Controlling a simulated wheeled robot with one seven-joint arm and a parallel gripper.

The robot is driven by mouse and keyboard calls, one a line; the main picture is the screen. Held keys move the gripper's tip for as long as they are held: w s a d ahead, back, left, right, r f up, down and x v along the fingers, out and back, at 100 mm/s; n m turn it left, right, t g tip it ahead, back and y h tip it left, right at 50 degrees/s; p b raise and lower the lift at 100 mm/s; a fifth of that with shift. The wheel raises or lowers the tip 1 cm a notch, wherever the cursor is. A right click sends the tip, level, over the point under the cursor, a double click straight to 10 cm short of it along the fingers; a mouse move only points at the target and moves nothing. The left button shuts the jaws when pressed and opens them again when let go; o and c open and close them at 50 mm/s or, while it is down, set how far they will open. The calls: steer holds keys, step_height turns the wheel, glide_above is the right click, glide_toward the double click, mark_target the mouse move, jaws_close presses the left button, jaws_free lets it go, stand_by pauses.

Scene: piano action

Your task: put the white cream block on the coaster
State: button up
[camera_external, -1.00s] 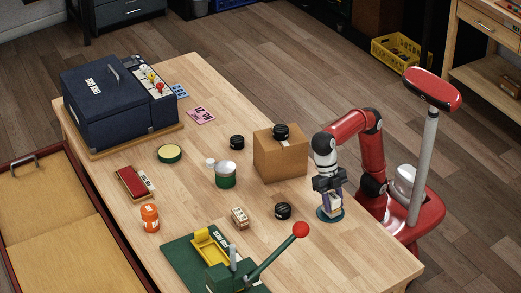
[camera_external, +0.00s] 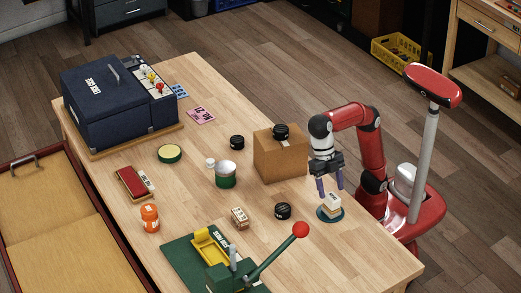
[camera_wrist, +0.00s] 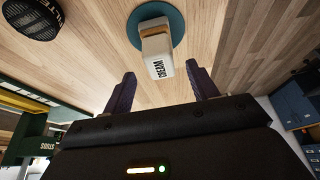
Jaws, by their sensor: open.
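The white cream block (camera_external: 332,202) sits on the round teal coaster (camera_external: 326,216) near the table's right edge. In the wrist view the block (camera_wrist: 157,57), lettered "CREAM", rests on the coaster (camera_wrist: 177,19), with part of the coaster's rim showing around it. My gripper (camera_external: 330,196) is open, with its dark purple fingers above the block. In the wrist view the fingers (camera_wrist: 160,80) stand apart on either side, with clear space between each of them and the block.
A cardboard box (camera_external: 280,158) with a black tin on top stands left of my arm. Another black tin (camera_external: 283,211) lies left of the coaster. A green press (camera_external: 215,265) with a red-knobbed lever (camera_external: 300,230) is at the front.

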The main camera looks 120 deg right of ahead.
steer(key=p+v, duration=0.1)
steer(key=v, duration=0.5)
steer(key=shift+p, duration=0.35)
steer(key=shift+d+r, duration=0.1)
